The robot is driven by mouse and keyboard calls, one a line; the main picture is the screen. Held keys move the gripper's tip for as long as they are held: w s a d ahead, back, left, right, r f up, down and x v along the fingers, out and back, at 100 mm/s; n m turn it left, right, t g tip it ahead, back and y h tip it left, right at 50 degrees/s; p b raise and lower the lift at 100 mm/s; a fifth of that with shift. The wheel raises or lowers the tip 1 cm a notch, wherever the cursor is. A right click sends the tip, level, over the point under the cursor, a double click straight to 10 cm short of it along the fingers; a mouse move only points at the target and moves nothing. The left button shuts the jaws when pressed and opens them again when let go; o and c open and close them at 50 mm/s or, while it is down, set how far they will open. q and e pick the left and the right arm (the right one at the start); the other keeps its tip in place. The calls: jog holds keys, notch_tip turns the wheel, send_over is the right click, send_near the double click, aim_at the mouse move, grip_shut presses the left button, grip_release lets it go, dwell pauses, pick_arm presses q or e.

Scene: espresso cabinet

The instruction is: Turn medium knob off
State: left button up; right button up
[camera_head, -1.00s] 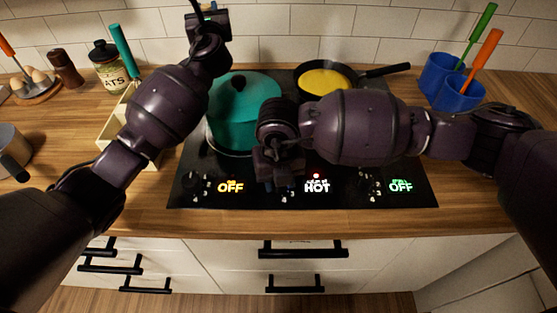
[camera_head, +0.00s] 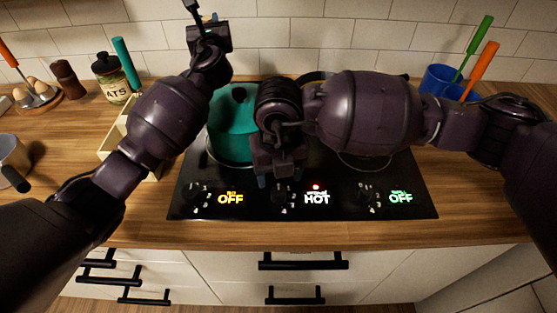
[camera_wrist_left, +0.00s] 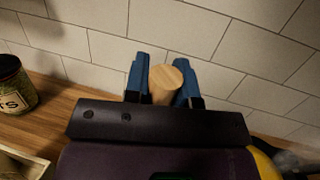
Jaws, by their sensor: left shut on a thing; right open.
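The black cooktop (camera_head: 420,205) has several knobs along its front. The middle knob (camera_head: 281,197) is next to a lit HOT label (camera_head: 316,198) with a red dot above it. The left and right labels read OFF. My right gripper (camera_head: 280,181) is open and empty, pointing down just behind and above the middle knob, apart from it as far as I can see. My left gripper (camera_head: 208,18) is raised near the wall. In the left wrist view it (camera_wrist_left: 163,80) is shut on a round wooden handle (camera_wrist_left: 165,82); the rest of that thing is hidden.
A teal pot (camera_head: 228,145) stands on the left of the cooktop. My right arm covers most of a pan (camera_head: 310,77) behind it. Blue cups (camera_head: 437,78) with utensils stand at the back right. A labelled jar (camera_head: 112,80) and a wooden box (camera_head: 112,142) stand left.

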aim_at(279, 191)
notch_tip(279, 191, up, 6)
jog(key=shift+f, duration=0.1)
dwell(0.6)
